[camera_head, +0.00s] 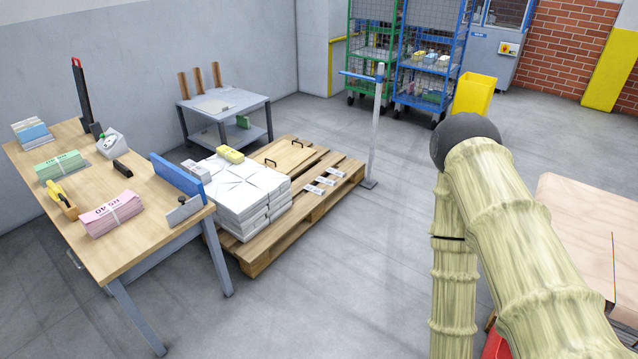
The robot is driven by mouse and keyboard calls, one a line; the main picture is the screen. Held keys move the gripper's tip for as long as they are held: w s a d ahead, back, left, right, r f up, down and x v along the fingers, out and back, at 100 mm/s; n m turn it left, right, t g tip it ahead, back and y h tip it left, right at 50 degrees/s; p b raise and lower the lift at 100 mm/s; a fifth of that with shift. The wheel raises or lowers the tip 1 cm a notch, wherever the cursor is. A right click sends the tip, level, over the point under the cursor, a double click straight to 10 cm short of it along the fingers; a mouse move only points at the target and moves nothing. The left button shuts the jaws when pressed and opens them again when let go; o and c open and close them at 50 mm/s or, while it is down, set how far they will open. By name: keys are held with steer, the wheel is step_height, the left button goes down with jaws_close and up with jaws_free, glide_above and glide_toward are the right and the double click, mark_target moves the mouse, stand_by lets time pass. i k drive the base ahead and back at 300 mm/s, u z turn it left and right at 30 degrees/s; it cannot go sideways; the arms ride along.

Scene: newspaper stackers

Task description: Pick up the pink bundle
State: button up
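The pink bundle (111,214) lies on the wooden table (146,240) at the left, near the table's front edge. It is a stack of pink paper with a pale band around it and dark print on its top. My arm is at the right of the view, far from the bundle, bent with its dark joint at the top. My gripper is not visible, so its state does not show.
A green bundle (62,167), a yellow-handled tool (56,193), a tape dispenser (111,144) and a blue upright board (177,180) share the table. A pallet (262,250) with white stacks (240,190) stands beside it. The grey floor in the middle is clear.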

mark_target(106, 217)
steer(key=z, duration=0.8)
steer(key=k, duration=0.1)
steer(key=u, duration=2.05)
